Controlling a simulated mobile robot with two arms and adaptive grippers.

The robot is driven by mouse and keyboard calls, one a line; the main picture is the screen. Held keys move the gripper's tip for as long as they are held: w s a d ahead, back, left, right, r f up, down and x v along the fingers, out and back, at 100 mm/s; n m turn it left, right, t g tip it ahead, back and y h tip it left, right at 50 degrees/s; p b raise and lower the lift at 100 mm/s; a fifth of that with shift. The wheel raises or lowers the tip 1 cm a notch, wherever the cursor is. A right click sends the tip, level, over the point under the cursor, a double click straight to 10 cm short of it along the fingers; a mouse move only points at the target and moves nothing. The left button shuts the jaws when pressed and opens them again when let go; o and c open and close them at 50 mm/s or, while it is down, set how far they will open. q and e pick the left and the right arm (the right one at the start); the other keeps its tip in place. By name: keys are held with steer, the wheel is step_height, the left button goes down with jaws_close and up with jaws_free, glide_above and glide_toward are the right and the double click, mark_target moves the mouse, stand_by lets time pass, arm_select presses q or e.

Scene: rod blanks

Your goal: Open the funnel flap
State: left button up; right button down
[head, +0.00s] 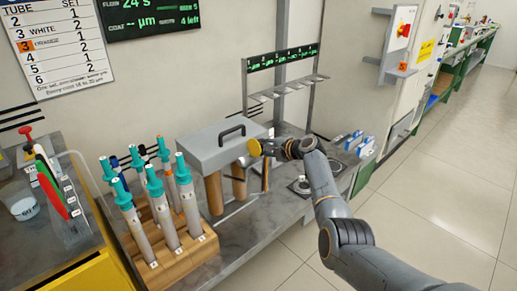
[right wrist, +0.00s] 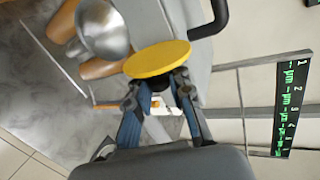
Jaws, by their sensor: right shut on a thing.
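My right gripper (head: 272,148) is at the right end of the grey box, with its arm coming in from the lower right. In the right wrist view its two fingers (right wrist: 160,88) are closed around the dark stub behind a yellow disc (right wrist: 158,58). The yellow disc also shows in the head view (head: 254,147), at the box's side. A shiny silver rounded part (right wrist: 100,28), perhaps the funnel, is beside the disc; they overlap in the view, and I cannot tell whether they touch. I cannot make out the flap for certain. My left gripper is not in view.
The grey box (head: 212,148) with a black handle stands on brown posts (head: 214,192). A wooden block (head: 196,252) with several teal-capped tubes is at its left. A rack with a green display (head: 282,58) stands behind. Open floor lies to the right.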

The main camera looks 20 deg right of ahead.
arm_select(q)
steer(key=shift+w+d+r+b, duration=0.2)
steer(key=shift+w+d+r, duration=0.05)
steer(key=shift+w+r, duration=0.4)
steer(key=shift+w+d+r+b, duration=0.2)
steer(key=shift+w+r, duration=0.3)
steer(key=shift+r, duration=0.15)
arm_select(e)
steer(key=shift+d+f+m+g+y, duration=0.4)
steer(key=shift+f+m+y, duration=0.2)
steer(key=shift+f+m, duration=0.15)
steer(key=c, duration=1.7)
jaws_free()
steer(key=o, duration=0.4)
steer(key=shift+s+d, duration=0.1)
steer(key=shift+d, duration=0.05)
steer(key=shift+d+r, duration=0.1)
steer(key=shift+r, duration=0.05)
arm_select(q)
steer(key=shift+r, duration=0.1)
arm_select(e)
steer(key=v, duration=1.2)
steer(key=shift+s, duration=0.1)
